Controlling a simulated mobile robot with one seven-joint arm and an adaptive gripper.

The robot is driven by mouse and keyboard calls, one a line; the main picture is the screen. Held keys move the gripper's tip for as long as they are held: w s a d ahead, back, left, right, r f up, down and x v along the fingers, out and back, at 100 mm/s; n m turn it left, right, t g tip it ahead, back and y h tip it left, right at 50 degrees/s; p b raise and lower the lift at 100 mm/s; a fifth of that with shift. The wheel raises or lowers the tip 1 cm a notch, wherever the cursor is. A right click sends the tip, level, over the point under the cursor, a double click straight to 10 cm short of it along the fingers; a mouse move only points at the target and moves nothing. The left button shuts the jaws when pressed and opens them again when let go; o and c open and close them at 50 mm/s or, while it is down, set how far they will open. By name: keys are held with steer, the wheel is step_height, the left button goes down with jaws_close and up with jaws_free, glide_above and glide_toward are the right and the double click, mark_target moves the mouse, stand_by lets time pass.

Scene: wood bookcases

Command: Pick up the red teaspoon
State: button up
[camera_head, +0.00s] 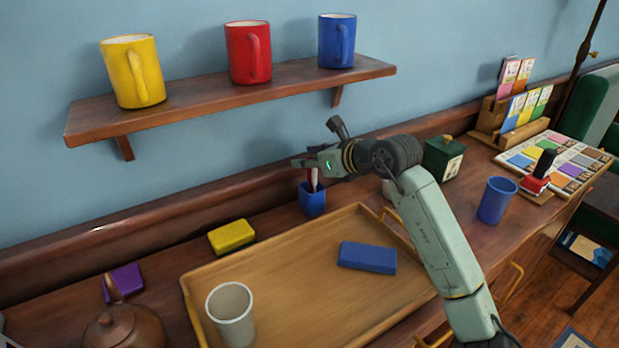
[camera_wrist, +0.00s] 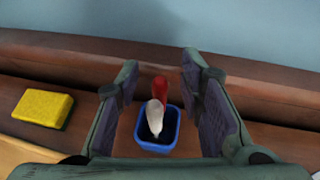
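A small blue square cup (camera_head: 313,200) stands on the wooden counter against the back ledge; it also shows in the wrist view (camera_wrist: 173,127). The red teaspoon (camera_wrist: 160,87) stands upright in it, bowl up. A white spoon (camera_wrist: 154,116) stands in the same cup, just in front of the red one in the wrist view. My gripper (camera_head: 316,145) is open above the cup. In the wrist view both spoons lie between its spread fingers (camera_wrist: 160,63), and the fingers look clear of them. In the head view the spoon tops are partly hidden by my gripper.
A wooden tray (camera_head: 290,258) holds a blue block (camera_head: 367,257) and a pale cup (camera_head: 231,314). A yellow sponge-like block (camera_head: 232,237) lies left of the blue cup. A shelf (camera_head: 200,104) with yellow, red and blue mugs hangs above. A green box (camera_head: 443,158) stands to the right.

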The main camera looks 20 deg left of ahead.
steer(key=shift+c, duration=0.6)
jaws_close()
